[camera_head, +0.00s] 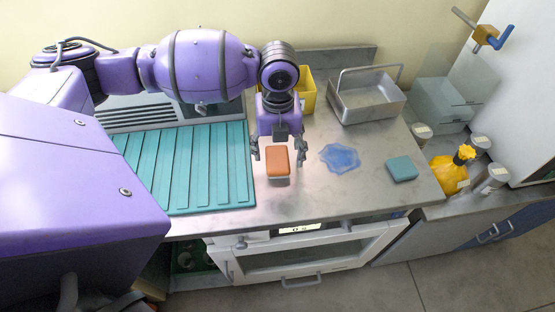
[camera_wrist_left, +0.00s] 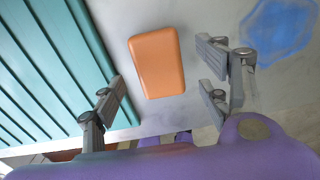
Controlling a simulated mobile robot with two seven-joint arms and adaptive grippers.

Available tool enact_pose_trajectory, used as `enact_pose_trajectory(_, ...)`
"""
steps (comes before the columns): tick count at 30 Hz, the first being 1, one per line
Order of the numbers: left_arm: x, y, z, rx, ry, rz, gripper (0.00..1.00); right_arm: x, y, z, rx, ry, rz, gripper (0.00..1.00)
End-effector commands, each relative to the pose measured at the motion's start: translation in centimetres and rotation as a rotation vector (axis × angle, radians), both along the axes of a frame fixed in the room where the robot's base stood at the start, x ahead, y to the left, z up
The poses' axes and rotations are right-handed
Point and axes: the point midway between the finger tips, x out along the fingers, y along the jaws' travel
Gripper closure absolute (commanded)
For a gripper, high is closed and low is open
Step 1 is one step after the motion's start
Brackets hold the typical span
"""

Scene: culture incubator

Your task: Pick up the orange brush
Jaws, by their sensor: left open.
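The orange brush (camera_head: 278,160) is a rounded orange block with a pale underside on the grey counter, just right of the teal ribbed mat. My left gripper (camera_head: 277,153) points down over it with its fingers spread, one to each side of the brush. In the left wrist view the brush (camera_wrist_left: 157,62) lies ahead of and between the open fingers (camera_wrist_left: 162,88), with gaps on both sides and no visible contact. The height of the fingertips over the counter is hard to tell. My right gripper is not in view.
A blue puddle-shaped patch (camera_head: 340,158) and a teal sponge (camera_head: 401,168) lie to the right. A metal basket (camera_head: 367,103) and a yellow bin (camera_head: 307,88) stand behind. The ribbed mat (camera_head: 185,165) is empty. A yellow bottle (camera_head: 447,178) stands beyond the counter's right edge.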

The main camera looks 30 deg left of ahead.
Motion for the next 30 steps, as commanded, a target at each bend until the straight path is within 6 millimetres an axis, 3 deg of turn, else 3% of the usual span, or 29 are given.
enact_pose_trajectory(6, 0.0, 0.1, -3.0, -0.001, -0.001, -0.001, 0.31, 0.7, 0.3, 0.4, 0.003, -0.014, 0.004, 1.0)
enact_pose_trajectory(13, 0.0, 0.1, -3.2, -0.001, -0.003, -0.001, 0.33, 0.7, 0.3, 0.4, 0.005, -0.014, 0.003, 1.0)
enact_pose_trajectory(24, 0.0, 0.1, -3.2, 0.0, -0.002, -0.001, 0.81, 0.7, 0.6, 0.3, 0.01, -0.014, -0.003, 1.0)
enact_pose_trajectory(30, 0.0, 0.1, -3.1, -0.001, -0.003, -0.001, 0.81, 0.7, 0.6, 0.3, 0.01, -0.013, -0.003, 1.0)
